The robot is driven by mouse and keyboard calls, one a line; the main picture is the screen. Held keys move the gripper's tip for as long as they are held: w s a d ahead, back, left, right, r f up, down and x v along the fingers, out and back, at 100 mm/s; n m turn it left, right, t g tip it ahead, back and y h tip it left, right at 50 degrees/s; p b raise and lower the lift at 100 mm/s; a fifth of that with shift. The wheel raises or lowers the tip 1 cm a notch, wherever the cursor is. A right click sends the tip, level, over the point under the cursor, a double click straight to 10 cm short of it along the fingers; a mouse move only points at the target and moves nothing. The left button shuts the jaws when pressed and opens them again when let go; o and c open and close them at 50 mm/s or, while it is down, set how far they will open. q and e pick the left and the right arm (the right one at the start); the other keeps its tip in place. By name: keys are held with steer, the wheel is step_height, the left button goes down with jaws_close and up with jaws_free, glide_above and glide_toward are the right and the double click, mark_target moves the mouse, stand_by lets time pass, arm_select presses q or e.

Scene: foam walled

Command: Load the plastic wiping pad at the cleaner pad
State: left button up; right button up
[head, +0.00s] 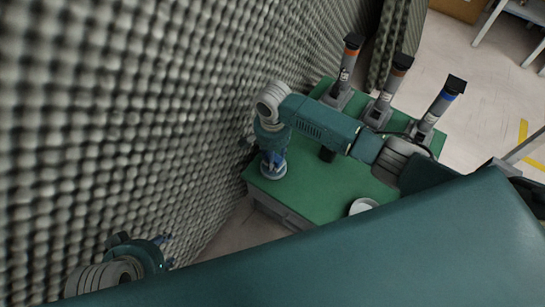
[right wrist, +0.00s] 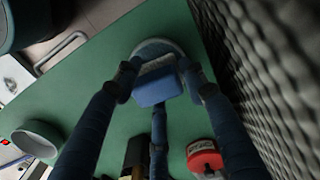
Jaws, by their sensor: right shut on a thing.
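My right gripper (head: 273,158) points down over the left part of the green table. In the right wrist view its blue fingers (right wrist: 162,90) close around a blue block (right wrist: 155,90) with a round pale grey disc (right wrist: 158,47) under it; this looks like the plastic wiping pad. The disc is at the table top; I cannot tell whether it touches. A white round dish-like piece (head: 363,206), possibly the cleaner pad, lies near the table's front edge, partly hidden by my arm. It may be the grey ring (right wrist: 38,140) in the wrist view. My left gripper (head: 169,250) is open and empty, off the table by the foam wall.
Three upright devices (head: 383,92) with orange or blue tops stand along the back of the green table (head: 310,190). The bumpy foam wall (head: 120,120) borders the left side closely. A red round item (right wrist: 204,158) stands near my right fingers.

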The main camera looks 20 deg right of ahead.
arm_select(q)
steer(key=shift+w+d+r+t, duration=0.1)
steer(key=shift+w+r+t, duration=0.1)
steer(key=shift+w, duration=0.2)
steer(key=shift+w+d+r+t, duration=0.1)
steer(key=shift+w+t, duration=0.1)
steer(key=shift+w, duration=0.2)
stand_by(0.8)
steer(key=shift+s+f, duration=0.25)
steer(key=shift+s, duration=0.3)
steer(key=shift+a+r+g, duration=0.1)
steer(key=shift+a+g, duration=0.05)
steer(key=shift+g, duration=0.15)
stand_by(1.1)
steer(key=shift+s+a+g+p, duration=0.2)
steer(key=shift+s+g+p, duration=0.1)
steer(key=shift+s, duration=0.45)
steer(key=shift+s+a+g+p, duration=0.2)
steer(key=shift+s+g, duration=0.1)
steer(key=shift+s, duration=0.4)
stand_by(3.0)
